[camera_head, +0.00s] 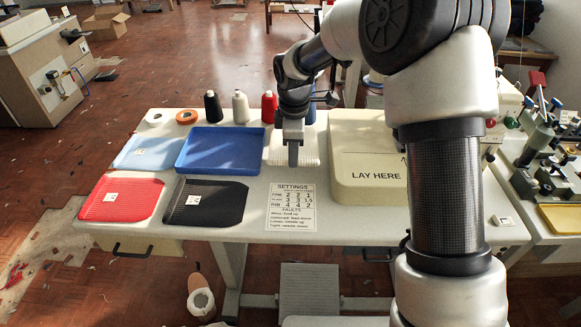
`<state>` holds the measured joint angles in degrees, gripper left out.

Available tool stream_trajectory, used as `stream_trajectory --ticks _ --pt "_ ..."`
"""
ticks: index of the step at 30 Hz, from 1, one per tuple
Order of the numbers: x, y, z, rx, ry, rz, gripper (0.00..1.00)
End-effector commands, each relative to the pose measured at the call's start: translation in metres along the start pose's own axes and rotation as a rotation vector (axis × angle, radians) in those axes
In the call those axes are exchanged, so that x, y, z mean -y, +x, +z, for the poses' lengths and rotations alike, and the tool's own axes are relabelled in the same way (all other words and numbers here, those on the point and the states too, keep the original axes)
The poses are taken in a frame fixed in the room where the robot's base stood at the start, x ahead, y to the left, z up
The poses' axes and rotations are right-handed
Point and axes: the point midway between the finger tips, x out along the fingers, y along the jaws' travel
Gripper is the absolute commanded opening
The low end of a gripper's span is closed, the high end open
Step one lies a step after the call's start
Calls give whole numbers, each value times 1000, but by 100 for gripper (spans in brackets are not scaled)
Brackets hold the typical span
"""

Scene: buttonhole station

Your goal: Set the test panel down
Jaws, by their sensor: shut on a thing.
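My gripper (293,155) points down over the middle of the white table, left of the cream block. It is shut on a whitish ribbed panel (310,153), which shows on both sides of the fingers. The fingers hide part of this panel, and I cannot tell whether it touches the table. The cream block (350,196) has a raised top marked "LAY HERE". My arm hides the block's right part.
A blue tray (183,163), light blue panel (133,160), red panel (105,210) and black panel (232,207) lie left. A settings card (291,222) lies in front of my gripper. Thread cones, including a red one (269,106), stand behind. Another machine (548,140) stands right.

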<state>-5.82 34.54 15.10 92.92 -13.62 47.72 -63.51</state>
Motion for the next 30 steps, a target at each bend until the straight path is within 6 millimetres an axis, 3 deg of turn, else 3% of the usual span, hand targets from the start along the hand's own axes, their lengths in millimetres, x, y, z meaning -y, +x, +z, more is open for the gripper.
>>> stream_trajectory --ticks 9,20,21,23,30 --pt "5 45 1 1 1 0 0" --pt "6 48 1 0 1 1 0" --pt "5 47 0 0 1 1 20" --pt "5 47 0 0 1 1 30" --pt "5 47 1 0 1 1 32"
